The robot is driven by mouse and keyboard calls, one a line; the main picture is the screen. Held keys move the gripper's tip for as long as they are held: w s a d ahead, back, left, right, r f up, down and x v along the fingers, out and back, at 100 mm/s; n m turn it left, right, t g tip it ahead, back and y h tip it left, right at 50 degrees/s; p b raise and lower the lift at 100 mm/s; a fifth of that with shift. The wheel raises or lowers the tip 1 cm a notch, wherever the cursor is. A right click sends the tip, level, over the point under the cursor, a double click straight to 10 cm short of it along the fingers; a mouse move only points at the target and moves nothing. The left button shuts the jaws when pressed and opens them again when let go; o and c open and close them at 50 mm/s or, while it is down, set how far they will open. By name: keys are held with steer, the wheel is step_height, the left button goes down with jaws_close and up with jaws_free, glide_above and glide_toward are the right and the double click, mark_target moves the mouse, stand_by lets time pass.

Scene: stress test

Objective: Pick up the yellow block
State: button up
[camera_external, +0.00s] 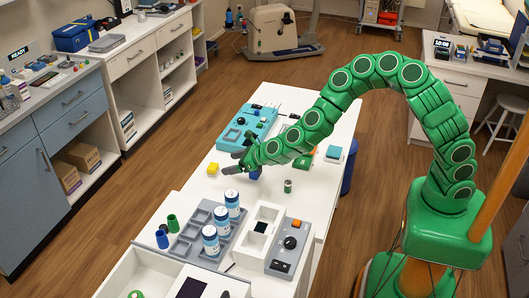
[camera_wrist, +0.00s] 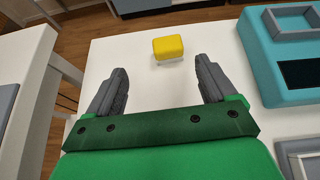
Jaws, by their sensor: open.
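The yellow block (camera_external: 213,168) sits on the white table near its left edge in the external view. In the wrist view the yellow block (camera_wrist: 168,47) lies ahead of my fingers, near the top middle, apart from them. My gripper (camera_external: 231,163) is to the right of the block in the external view, at the end of my green arm. In the wrist view my gripper (camera_wrist: 158,80) has its two grey fingers spread wide with nothing between them. The height of the fingers above the table is hard to tell.
A teal device (camera_external: 253,125) stands behind my gripper; it is at the right in the wrist view (camera_wrist: 290,88). White-and-blue canisters (camera_external: 232,205) in a grey tray, a dark green cup (camera_external: 173,223) and a blue cup (camera_external: 162,239) stand nearer. Table surface around the block is clear.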

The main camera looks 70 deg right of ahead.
mark_target(213, 166)
steer(key=shift+w+d+f+m, duration=0.15)
steer(key=shift+d+f+m, duration=0.15)
steer(key=shift+d+f, duration=0.15)
steer(key=shift+w+f, duration=0.15)
steer(key=shift+x, duration=1.5)
steer(key=shift+w+d, duration=0.1)
steer(key=shift+w, duration=0.7)
steer(key=shift+x, duration=1)
steer(key=shift+w+f, duration=0.2)
steer(key=shift+w, duration=0.15)
steer(key=shift+c, duration=0.5)
steer(key=c, duration=1)
